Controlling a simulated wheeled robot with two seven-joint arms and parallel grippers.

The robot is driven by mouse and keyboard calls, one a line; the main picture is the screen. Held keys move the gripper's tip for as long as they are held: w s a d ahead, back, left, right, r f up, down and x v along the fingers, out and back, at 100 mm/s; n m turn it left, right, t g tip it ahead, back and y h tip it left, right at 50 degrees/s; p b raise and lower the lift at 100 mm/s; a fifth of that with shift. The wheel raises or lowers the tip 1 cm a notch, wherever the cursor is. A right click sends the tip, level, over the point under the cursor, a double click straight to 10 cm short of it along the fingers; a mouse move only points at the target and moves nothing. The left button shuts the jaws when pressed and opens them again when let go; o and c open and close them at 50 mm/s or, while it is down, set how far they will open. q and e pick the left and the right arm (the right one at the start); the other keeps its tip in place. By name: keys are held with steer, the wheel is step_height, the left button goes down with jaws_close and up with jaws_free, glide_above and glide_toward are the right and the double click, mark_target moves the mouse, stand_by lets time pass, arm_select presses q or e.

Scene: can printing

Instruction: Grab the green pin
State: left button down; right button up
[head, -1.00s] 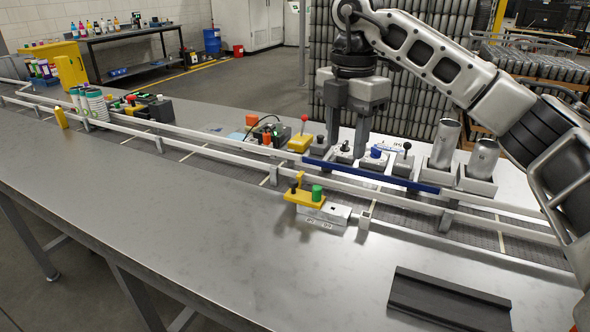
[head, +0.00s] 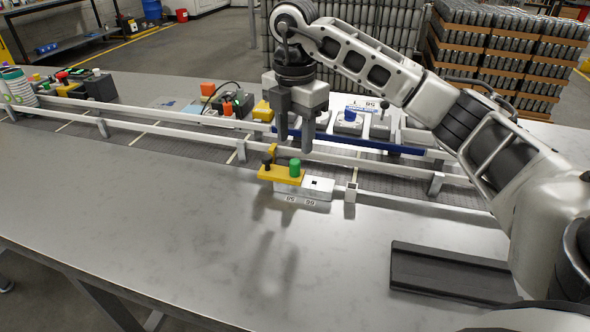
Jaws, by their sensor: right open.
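The green pin (head: 295,168) stands upright in the yellow plate of a small fixture (head: 318,189) on the metal table, in front of the conveyor rail. A dark knob (head: 267,163) and an orange-yellow piece stand beside it on the same plate. My right gripper (head: 295,147) points down with its two dark fingers apart and empty. In the picture it is just above the green pin; the exact depth gap is hard to tell. My left gripper is not in view.
The conveyor rails (head: 350,160) run across behind the fixture. A blue-edged tray (head: 390,148) with levers and buttons lies beyond them. A black slotted plate (head: 445,273) lies at the front right. The table's front left is clear.

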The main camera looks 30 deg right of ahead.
mark_target(295, 161)
step_height(295, 161, down, 5)
steer(key=shift+s+f+p, duration=0.1)
steer(key=shift+p, duration=0.3)
jaws_close()
